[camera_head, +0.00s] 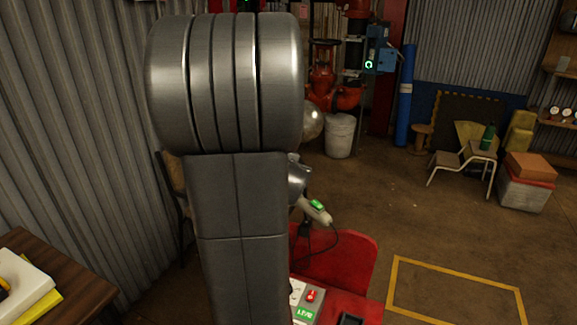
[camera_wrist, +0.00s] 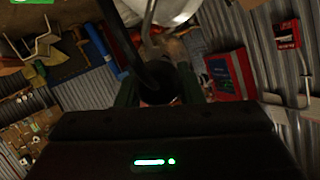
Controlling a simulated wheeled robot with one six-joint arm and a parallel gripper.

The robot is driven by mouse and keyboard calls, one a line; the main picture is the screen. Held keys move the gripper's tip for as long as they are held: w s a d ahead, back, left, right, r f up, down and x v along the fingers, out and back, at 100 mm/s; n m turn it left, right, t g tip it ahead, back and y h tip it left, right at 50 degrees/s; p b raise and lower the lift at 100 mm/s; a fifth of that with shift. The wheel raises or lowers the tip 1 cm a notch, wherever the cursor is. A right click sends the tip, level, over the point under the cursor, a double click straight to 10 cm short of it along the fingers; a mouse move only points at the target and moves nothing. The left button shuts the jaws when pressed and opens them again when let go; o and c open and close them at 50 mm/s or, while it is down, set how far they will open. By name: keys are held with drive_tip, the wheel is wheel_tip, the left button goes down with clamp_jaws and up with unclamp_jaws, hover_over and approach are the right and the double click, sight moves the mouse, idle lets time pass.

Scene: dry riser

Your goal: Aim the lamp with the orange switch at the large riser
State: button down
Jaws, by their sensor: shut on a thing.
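In the wrist view, my gripper (camera_wrist: 157,92) is shut on a dark, rounded part, apparently of a lamp. A bright white, shade-like shape (camera_wrist: 172,10) is beyond it, cut by the top edge. Its beam direction cannot be told. No orange switch can be made out. In the head view, my grey arm hides the gripper's fingers. A pale handle-like part with a green patch (camera_head: 317,205) shows right of the arm, with a dark cable below; I cannot tell what it belongs to. Thick red riser pipework (camera_head: 322,88) stands at the back, partly hidden by the arm.
A red table (camera_head: 356,307) is below the arm, with a green-labelled panel (camera_head: 305,314) on it. A white bin (camera_head: 340,135) stands before the pipes, a blue roll (camera_head: 405,97) beside them. A wooden table (camera_head: 70,285) is at left.

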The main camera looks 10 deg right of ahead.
drive_tip(key=c, duration=1)
unclamp_jaws()
drive_tip(key=shift+s, duration=0.1)
drive_tip(key=shift+s+r, duration=0.2)
drive_tip(key=shift+s, duration=0.05)
drive_tip(key=p+v, duration=0.5)
drive_tip(key=v, duration=0.8)
